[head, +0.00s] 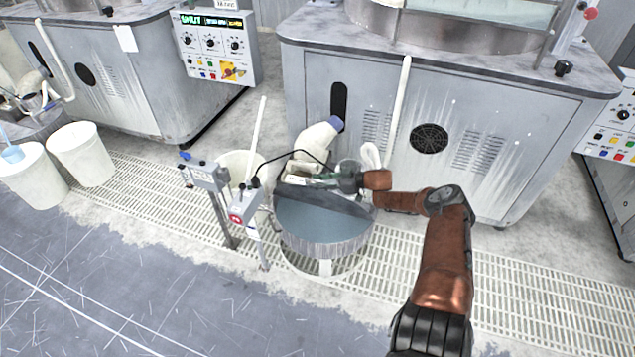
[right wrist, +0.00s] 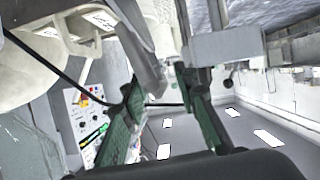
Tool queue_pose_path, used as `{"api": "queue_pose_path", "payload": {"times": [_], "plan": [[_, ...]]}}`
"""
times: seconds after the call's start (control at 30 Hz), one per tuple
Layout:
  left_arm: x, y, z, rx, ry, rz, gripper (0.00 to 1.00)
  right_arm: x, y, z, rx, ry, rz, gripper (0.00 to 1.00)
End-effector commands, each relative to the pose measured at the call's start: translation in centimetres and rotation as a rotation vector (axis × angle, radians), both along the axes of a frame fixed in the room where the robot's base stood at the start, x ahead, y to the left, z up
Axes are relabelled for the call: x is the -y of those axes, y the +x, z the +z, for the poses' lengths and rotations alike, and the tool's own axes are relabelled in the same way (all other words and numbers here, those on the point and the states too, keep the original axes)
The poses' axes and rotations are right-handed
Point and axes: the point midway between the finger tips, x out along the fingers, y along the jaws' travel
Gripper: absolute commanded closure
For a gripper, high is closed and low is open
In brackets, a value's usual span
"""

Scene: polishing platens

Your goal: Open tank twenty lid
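A round grey tank (head: 325,243) with bluish liquid showing stands on the floor grating at the middle of the head view. A dark grey lid-like panel (head: 322,198) lies across its back part; I cannot read a number on the tank. My right gripper (head: 322,180) is at the back of the tank, close above this panel, and partly blends with the clutter there. In the right wrist view its two green fingers (right wrist: 157,85) stand apart, with a grey edge (right wrist: 143,60) near their tips. I cannot tell whether they touch it. My left gripper is not in view.
A post with a small control box (head: 243,208) and a black cable stands left of the tank. A white bottle with a blue cap (head: 316,140) is behind it. A large polishing machine (head: 440,130) blocks the back. White buckets (head: 80,155) stand left; the front floor is clear.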

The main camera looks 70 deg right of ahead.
Motion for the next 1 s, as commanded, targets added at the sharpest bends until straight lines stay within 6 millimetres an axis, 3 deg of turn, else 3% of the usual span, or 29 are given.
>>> {"api": "queue_pose_path", "payload": {"times": [0.37,1.0], "plan": [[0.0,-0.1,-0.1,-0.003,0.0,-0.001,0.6,0.1,-1.0,0.3,-0.002,0.002,-0.001,0.73],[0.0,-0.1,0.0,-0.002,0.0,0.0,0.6,0.4,-9.1,3.6,-0.003,0.001,-0.001,0.73]]}}
